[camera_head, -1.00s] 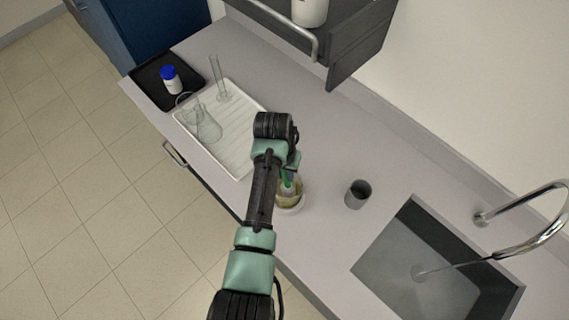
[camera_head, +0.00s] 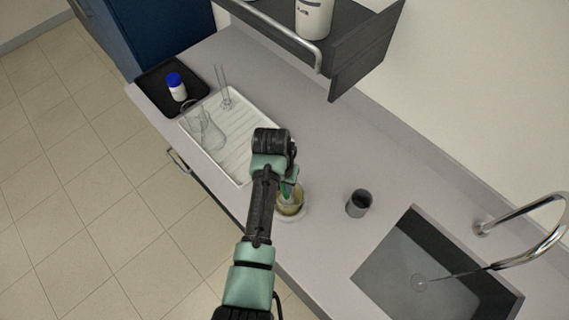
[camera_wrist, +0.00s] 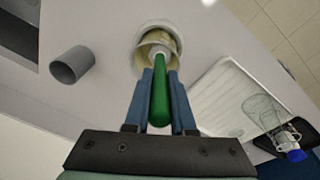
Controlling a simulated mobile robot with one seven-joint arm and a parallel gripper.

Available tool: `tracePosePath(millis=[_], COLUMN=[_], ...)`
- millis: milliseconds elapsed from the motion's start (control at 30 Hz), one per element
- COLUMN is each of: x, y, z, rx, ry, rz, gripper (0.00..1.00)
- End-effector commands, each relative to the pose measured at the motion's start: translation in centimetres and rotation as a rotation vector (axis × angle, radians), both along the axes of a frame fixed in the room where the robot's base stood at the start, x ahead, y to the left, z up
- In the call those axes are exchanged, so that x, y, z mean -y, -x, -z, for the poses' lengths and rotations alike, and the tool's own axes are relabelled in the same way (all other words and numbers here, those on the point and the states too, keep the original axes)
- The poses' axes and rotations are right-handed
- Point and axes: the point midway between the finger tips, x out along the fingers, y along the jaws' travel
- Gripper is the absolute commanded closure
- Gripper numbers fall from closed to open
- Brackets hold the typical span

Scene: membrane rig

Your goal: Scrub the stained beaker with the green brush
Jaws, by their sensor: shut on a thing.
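The stained beaker (camera_head: 291,206), yellowish-brown inside, stands on a pale round base on the counter. It also shows in the wrist view (camera_wrist: 146,47). My gripper (camera_wrist: 160,78) is shut on the green handle of the brush (camera_wrist: 159,103), directly above the beaker. The brush's pale head reaches down into the beaker's mouth. In the head view, my arm hides part of the brush, and only a bit of green shows beside the gripper (camera_head: 288,188).
A grey cup (camera_head: 359,203) stands right of the beaker, before the sink (camera_head: 385,270) and its faucet (camera_head: 540,205). A white drying rack (camera_head: 240,178) holds glassware at left. A black tray (camera_head: 152,88) carries a blue-capped bottle (camera_head: 177,87). A shelf (camera_head: 345,75) overhangs the back.

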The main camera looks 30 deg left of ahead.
Motion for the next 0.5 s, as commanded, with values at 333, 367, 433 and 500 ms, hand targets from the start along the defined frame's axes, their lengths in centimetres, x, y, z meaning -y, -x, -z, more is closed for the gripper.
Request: tracePosePath(millis=[333, 367, 433, 500], x=[-1.1, -1.2, -1.4, -1.4], y=[0.1, 0.1, 0.1, 0.1], z=[0.0, 0.0, 0.0, 0.0], rx=[0.0, 0.0, 0.001, 0.001], ry=[0.0, 0.0, 0.0, 0.0], rz=[-0.002, -0.001, -0.001, 0.0], gripper=[1.0, 1.0, 1.0, 1.0])
